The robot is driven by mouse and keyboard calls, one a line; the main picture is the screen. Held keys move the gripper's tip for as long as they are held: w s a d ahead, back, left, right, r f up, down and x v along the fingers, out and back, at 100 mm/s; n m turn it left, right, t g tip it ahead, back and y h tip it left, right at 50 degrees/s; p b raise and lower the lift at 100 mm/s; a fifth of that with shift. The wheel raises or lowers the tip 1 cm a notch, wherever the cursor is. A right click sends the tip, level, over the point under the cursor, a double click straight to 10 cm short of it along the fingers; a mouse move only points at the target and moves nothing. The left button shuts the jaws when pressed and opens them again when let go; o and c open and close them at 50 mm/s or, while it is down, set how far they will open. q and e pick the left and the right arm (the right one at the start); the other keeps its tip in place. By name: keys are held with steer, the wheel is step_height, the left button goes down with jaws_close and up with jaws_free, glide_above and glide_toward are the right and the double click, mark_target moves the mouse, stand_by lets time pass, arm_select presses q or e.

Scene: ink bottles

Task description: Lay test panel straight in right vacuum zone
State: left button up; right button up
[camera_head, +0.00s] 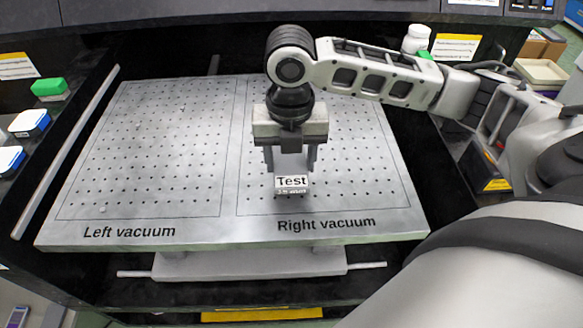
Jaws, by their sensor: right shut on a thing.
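The test panel (291,184) is a small light panel with a "Test" label on its near part. My right gripper (290,168) points down and is shut on it, over the right vacuum zone (352,185) of the perforated metal plate. The panel lies roughly in line with the zone's sides, in its left-middle part. I cannot tell whether the panel touches the plate. The gripper hides the panel's far part. My left gripper is not in view.
The left vacuum zone (150,160) is bare. A green-capped box (50,88) and blue-and-white boxes (30,123) stand at the left. A white bottle (416,39) and a beige tray (541,72) are at the back right. A metal rail (66,150) runs along the plate's left side.

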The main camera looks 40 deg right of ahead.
mark_target(292, 164)
steer(key=shift+d+f, duration=0.15)
steer(key=shift+f, duration=1.55)
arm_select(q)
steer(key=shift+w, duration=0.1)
arm_select(e)
steer(key=shift+f, duration=0.1)
steer(key=o, duration=1)
steer(key=shift+c, duration=0.2)
arm_select(q)
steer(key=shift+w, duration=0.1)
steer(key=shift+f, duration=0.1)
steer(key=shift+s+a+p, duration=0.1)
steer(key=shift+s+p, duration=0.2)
steer(key=shift+p, duration=0.2)
arm_select(e)
step_height(292, 164, up, 12)
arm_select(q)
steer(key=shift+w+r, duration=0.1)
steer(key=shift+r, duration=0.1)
